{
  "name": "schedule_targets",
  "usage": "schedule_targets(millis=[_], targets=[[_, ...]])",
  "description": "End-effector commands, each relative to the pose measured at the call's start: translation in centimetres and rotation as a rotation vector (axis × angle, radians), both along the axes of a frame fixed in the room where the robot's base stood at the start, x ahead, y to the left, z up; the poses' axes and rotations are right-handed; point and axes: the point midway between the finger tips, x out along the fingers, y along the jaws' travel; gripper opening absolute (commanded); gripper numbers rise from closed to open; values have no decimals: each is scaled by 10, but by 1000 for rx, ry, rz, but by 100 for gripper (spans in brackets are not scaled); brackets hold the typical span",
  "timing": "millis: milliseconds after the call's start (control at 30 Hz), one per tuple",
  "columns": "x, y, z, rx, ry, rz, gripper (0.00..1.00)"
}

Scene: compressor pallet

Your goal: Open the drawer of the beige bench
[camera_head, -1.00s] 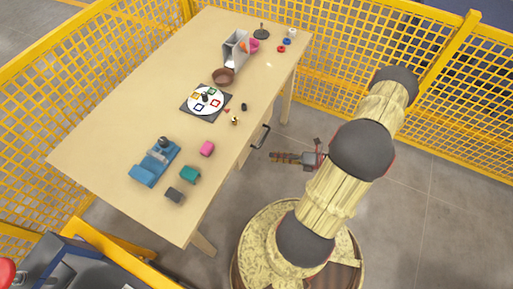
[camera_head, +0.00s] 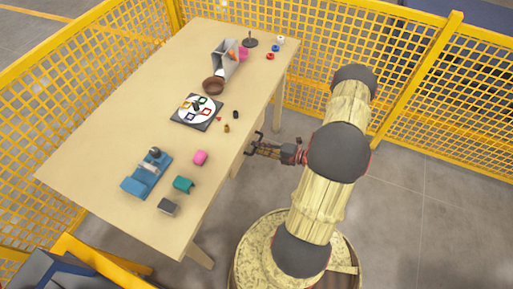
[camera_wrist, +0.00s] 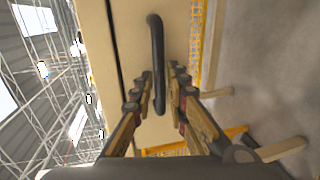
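The beige bench (camera_head: 120,118) has a black bar handle (camera_head: 259,135) on its right-hand side. In the wrist view the handle (camera_wrist: 157,45) stands out from the beige drawer front (camera_wrist: 180,35), beside a dark seam along the panel. My gripper (camera_head: 254,149) is at the handle. In the wrist view my gripper (camera_wrist: 161,78) is open, with one finger on each side of the bar. A small gap shows on both sides, wider on the right. The drawer looks closed in the head view, though my gripper partly hides its front.
Yellow mesh fencing (camera_head: 440,100) surrounds the area. Floor right of the bench is clear.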

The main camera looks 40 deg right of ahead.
Motion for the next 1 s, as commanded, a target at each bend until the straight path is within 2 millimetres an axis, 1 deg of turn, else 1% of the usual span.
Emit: schedule_targets(millis=[133, 367, 400, 667, 1000], targets=[[7, 3, -2, -1, 0, 2, 15], [8, 3, -1, -1, 0, 0, 15], [8, 3, -1, -1, 0, 0, 15], [8, 4, -2, -1, 0, 1, 0], [7, 4, -2, -1, 0, 1, 0]])
